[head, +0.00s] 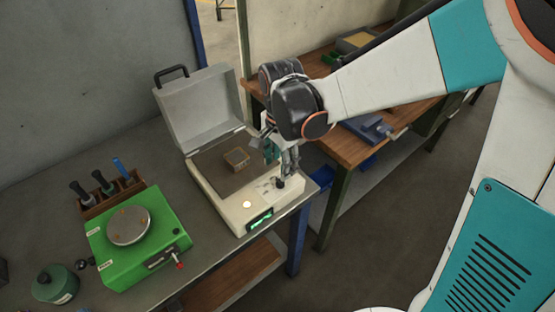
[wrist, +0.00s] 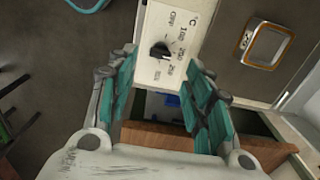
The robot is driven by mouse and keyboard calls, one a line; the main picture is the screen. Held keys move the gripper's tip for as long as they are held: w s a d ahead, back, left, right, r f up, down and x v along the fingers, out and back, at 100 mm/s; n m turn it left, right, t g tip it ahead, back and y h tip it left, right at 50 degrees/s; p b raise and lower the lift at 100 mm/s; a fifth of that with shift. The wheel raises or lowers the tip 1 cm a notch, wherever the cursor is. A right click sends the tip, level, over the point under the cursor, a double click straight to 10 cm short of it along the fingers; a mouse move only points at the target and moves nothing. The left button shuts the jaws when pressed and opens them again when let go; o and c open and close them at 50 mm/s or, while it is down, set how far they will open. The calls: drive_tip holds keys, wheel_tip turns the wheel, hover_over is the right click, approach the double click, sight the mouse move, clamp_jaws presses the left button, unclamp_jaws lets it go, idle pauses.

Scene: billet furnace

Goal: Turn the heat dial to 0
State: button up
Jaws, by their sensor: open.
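The heat dial (wrist: 160,50) is a small black knob on a pale panel with °C numbers around it in the wrist view. Its pointer is too small to read surely. In the head view the dial (head: 280,184) is at the right front of the white furnace box (head: 235,213), whose grey lid (head: 203,108) stands open. My gripper (head: 286,170) is just above the dial. In the wrist view my gripper (wrist: 162,60) is open, with a finger on either side of the knob and nothing held. I cannot tell whether the fingers touch the panel.
A green lit display (head: 260,220) and a round white button (head: 247,205) are on the furnace front. A green hotplate device (head: 118,262) stands at left. A wooden bench (head: 345,146) is behind my gripper.

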sight(280, 182)
drive_tip(key=shift+f+b, duration=1.85)
drive_tip(key=shift+f, duration=1.35)
drive_tip(key=c, duration=1.1)
